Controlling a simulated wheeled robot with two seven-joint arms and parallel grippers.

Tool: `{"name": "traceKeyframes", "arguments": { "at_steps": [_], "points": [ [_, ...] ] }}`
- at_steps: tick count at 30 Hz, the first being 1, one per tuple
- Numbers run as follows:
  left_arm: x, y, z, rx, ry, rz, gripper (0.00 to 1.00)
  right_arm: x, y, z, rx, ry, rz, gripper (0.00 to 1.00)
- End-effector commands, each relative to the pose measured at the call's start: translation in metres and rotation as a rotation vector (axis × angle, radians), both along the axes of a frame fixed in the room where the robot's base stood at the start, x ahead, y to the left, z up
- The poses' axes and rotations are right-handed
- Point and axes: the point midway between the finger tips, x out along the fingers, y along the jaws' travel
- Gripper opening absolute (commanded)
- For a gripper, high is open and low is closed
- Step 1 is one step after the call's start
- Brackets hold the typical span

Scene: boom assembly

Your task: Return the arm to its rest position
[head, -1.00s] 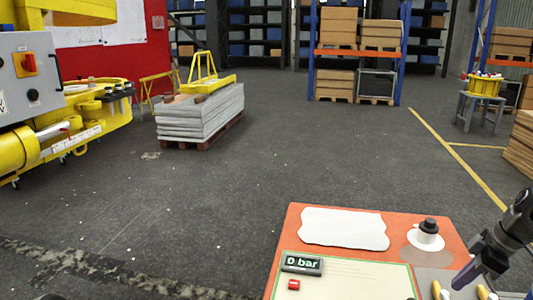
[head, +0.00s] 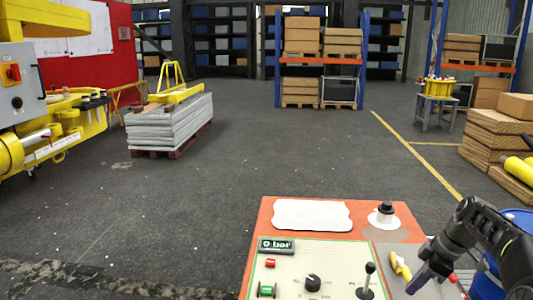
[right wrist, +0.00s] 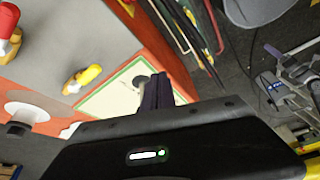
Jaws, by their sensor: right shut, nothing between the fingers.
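My right gripper (head: 416,282) is at the lower right of the head view, over the right part of an orange console (head: 258,222). Its dark fingers are together, point down-left and hold nothing. In the right wrist view the closed fingers (right wrist: 158,92) show in front of the console's cream panel (right wrist: 118,90). My right arm comes in from the lower right edge. My left gripper is not in view.
The console has a "0 bar" display (head: 276,246), a black joystick (head: 367,282), a black knob (head: 312,283) and a yellow-handled control (head: 400,266) near the gripper. A blue drum (head: 519,217) stands at right. Open floor lies beyond.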

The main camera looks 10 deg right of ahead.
Motion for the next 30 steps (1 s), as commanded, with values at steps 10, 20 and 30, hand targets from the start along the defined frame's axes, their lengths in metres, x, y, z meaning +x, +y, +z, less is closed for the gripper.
{"name": "traceKeyframes", "arguments": {
  "at_steps": [10, 20, 30],
  "points": [
    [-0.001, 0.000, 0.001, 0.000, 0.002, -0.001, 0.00, 0.025, 0.056, -0.078, 0.048, 0.059, -0.120, 0.00],
    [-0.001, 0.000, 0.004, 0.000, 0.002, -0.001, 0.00, 0.016, 0.192, -0.213, 0.122, 0.188, -0.352, 0.00],
    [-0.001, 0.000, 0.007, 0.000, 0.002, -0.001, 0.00, -0.133, 0.379, -0.331, 0.178, 0.383, -0.722, 0.00]
  ]
}}
